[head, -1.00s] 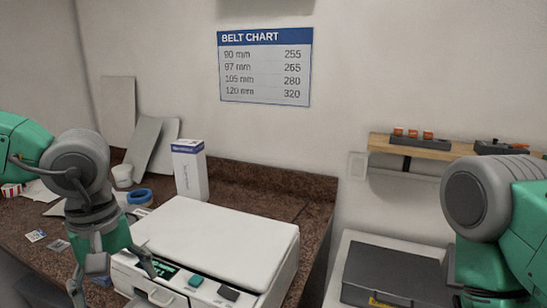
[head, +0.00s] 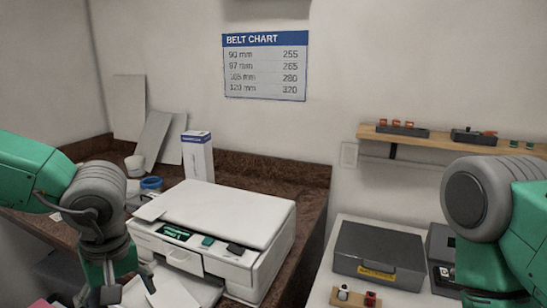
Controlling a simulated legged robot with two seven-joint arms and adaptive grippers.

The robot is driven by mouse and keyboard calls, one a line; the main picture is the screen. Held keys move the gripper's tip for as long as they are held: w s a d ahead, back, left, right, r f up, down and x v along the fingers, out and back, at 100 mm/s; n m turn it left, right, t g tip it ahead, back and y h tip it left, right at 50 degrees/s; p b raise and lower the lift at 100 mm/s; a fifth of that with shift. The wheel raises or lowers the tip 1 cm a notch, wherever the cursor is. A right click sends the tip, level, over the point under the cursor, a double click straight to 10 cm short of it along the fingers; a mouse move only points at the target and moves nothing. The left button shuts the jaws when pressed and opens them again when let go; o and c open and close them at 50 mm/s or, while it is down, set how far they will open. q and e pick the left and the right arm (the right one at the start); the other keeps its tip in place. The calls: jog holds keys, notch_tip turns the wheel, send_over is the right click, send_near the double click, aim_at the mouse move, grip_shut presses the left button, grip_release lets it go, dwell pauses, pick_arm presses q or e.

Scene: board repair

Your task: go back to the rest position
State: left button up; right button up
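My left gripper (head: 129,290) hangs low at the left, in front of the white machine (head: 215,210). Its fingers are apart, with nothing visible held between them; the tips are near the bottom edge of the picture. My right arm comes in at the right edge, and its gripper is out of the picture.
The machine stands on a brown counter (head: 318,205) with a white box (head: 198,157), a blue ring (head: 151,184) and a white cup (head: 134,166) behind it. A dark grey case (head: 380,252) lies on a white surface at right, below a wooden shelf (head: 440,142).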

pick_arm(q)
jog(key=s+a+f+m+t+y+b, duration=0.1)
jog(key=s+a+f+m+t+b, duration=0.15)
jog(key=f, duration=0.95)
jog(key=s+a+f+m+t+y+b, duration=0.1)
jog(key=f+m+b, duration=0.15)
jog(key=f, duration=0.85)
jog(key=s+d+f+m+g+h+b, duration=0.1)
jog(key=s+f+m+b, duration=0.1)
jog(key=s+f, duration=0.4)
jog(key=s+f+m+g+h+b, duration=0.2)
jog(key=s+f, duration=0.5)
jog(key=s, duration=0.5)
jog(key=shift+d+f+m+h, duration=0.15)
jog(key=shift+d+m+h, duration=0.15)
jog(key=shift+d, duration=0.05)
jog(key=shift+w+g, duration=0.1)
jog(key=shift+g, duration=0.15)
